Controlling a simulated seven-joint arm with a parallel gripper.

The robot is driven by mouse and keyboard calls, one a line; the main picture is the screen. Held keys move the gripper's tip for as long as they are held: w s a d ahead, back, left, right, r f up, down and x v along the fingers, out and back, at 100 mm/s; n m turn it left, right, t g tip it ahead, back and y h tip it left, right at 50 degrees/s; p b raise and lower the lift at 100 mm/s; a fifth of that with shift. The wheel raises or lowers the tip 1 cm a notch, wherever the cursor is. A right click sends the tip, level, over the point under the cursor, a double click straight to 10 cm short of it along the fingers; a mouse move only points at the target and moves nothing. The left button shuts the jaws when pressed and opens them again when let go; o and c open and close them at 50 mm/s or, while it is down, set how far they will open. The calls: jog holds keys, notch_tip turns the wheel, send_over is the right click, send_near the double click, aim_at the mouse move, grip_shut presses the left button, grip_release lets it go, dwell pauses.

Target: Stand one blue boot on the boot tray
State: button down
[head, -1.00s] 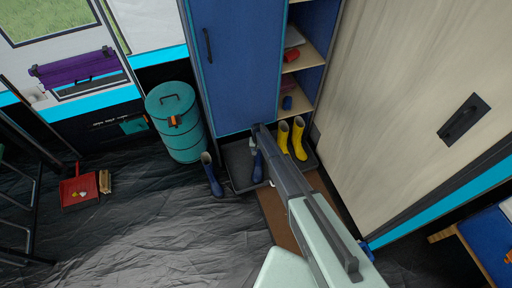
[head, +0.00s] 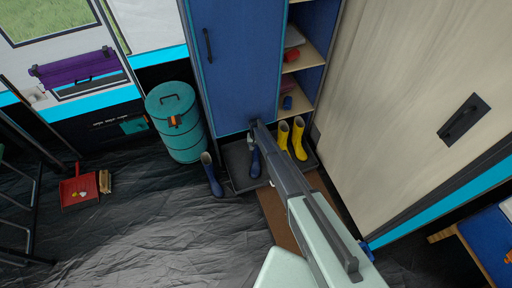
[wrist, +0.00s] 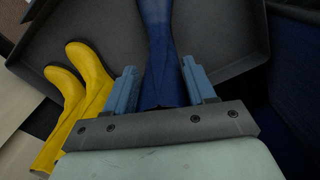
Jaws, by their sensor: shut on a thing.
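A dark blue boot (head: 255,164) is in my gripper (head: 254,140), over or on the left part of the dark boot tray (head: 237,160). In the wrist view my gripper (wrist: 162,85) has one finger on each side of the boot's shaft (wrist: 157,45), with the tray (wrist: 220,30) behind it. The boot looks roughly upright; I cannot tell whether its sole touches the tray. Its lower part is partly hidden. A second blue boot (head: 211,178) stands on the floor just left of the tray.
Two yellow boots (head: 299,140) stand on the tray's right part. A blue cabinet (head: 235,70) with open shelves (head: 303,60) rises behind the tray. A teal canister (head: 184,140) stands to the left. A brown mat (head: 272,208) lies in front.

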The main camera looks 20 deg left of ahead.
jog(key=shift+c, duration=1.7)
grip_release()
jog(key=shift+f, duration=0.1)
notch_tip(320, 180, up, 12)
jog(key=s+d+m+g, duration=0.1)
jog(key=s+d, duration=0.6)
jog(key=d, duration=0.5)
jog(key=s+d+f+m+g+h, duration=0.1)
jog(key=s+d, duration=0.5)
jog(key=d, duration=0.7)
jog(key=s+d+g, duration=0.1)
jog(key=s+d, duration=0.6)
jog(key=d, duration=0.5)
jog(key=s+d+r+m+g, duration=0.1)
jog(key=s+d+r, duration=0.2)
jog(key=s+d, duration=0.3)
jog(key=s+d+r+g, duration=0.1)
jog(key=s+d+r, duration=0.2)
jog(key=s, duration=1)
jog(key=s+d+r+m+g+y, duration=0.1)
jog(key=s+d+r, duration=0.2)
jog(key=s+d, duration=0.5)
jog(key=shift+s+d+r+m+g, duration=0.15)
jog(key=shift+s+d+m+g, duration=0.2)
jog(key=shift+s, duration=0.85)
